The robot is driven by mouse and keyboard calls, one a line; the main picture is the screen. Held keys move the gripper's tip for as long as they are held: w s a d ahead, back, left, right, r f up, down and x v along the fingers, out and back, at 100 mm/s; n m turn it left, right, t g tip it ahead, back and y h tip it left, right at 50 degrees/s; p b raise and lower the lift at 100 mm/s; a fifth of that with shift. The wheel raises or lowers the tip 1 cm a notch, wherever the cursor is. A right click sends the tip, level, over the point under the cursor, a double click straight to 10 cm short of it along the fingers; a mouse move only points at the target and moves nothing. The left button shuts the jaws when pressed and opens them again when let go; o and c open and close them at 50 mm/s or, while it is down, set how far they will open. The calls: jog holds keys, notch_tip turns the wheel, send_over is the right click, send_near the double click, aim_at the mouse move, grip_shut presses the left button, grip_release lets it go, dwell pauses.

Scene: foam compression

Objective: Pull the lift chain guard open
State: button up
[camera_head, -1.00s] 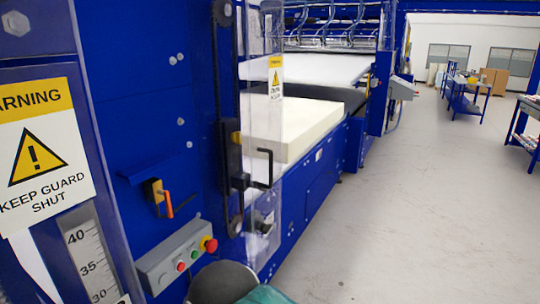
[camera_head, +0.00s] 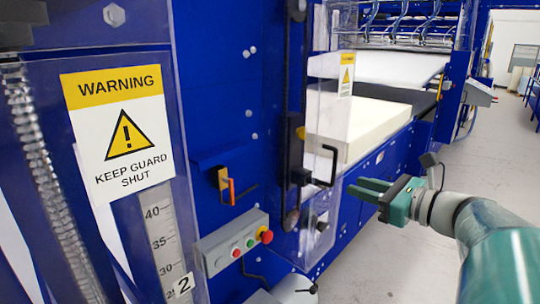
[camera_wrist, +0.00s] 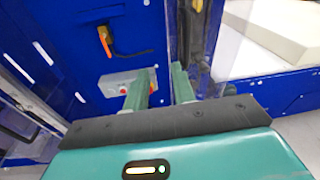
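A clear guard panel (camera_head: 326,105) with a small yellow warning label and a black D-shaped handle (camera_head: 332,165) stands upright in front of a dark vertical chain strip (camera_head: 293,130). Its lower part also looks clear. My gripper (camera_head: 368,190) is to the right of the handle and a little lower, apart from it in the picture. Its two green fingers are spread with nothing between them. In the wrist view the open gripper (camera_wrist: 160,85) points towards the blue machine, and a clear panel edge shows beyond the right finger.
A large clear panel at left carries a "Keep guard shut" sign (camera_head: 121,126). A grey control box (camera_head: 235,243) with a red button and an orange-handled switch (camera_head: 225,184) are on the blue face. A cream foam block (camera_head: 365,120) lies behind the guard. Floor at right is clear.

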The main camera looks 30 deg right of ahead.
jog(key=s+d+r+m+t+h, duration=0.1)
jog(key=s+d+r+m, duration=0.1)
jog(key=d+m, duration=0.15)
send_over(333, 184)
jog(key=shift+w+d+f+n, duration=0.15)
jog(key=shift+w+n, duration=0.15)
jog(key=shift+n, duration=0.15)
grip_shut()
